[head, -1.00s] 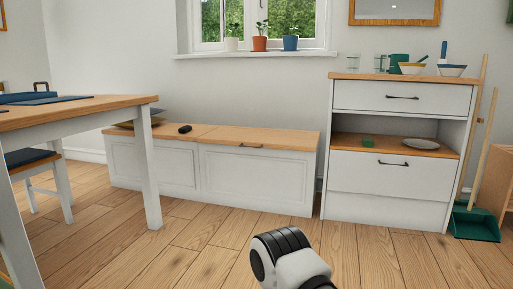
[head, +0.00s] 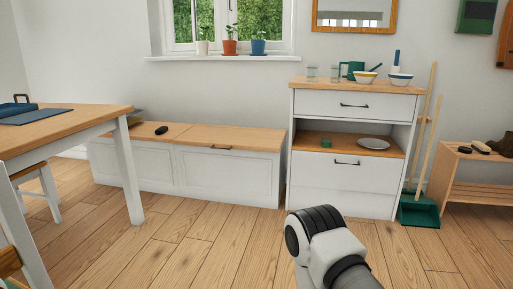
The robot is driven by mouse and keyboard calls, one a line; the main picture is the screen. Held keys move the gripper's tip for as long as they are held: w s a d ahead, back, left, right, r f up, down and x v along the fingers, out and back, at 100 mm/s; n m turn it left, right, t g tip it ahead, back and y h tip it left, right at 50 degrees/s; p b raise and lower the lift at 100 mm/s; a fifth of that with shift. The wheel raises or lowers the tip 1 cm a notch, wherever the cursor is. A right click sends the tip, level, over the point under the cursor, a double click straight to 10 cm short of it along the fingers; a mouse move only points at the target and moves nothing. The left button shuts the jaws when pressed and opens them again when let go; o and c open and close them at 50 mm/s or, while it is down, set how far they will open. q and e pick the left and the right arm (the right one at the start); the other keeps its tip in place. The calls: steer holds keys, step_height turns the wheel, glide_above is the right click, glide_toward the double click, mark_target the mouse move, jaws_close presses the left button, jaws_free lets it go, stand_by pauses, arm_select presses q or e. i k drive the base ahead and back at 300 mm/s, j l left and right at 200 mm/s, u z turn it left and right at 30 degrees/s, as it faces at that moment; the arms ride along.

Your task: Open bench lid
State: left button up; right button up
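The bench (head: 228,176) is a low white chest with panelled fronts, standing against the wall below the window. Its wooden lid (head: 241,139) is in two sections and lies closed. A small dark object (head: 161,130) lies on the left section. A white and black link of one of my arms shows at the bottom, right of centre, well short of the bench. Neither gripper is visible.
A table (head: 75,127) stands at the left, partly in front of the bench's left end. A white cabinet (head: 342,187) with drawers is right of the bench. A green dustpan (head: 418,212) and a low shoe rack (head: 484,193) are further right. The wooden floor (head: 190,240) before the bench is clear.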

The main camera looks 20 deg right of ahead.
mark_target(226, 138)
steer(key=i+z, duration=0.3)
steer(key=i, duration=0.2)
steer(key=i+z, duration=0.35)
steer(key=i, duration=0.2)
steer(key=i+j+z, duration=0.3)
steer(key=i, duration=0.2)
steer(key=l, duration=0.1)
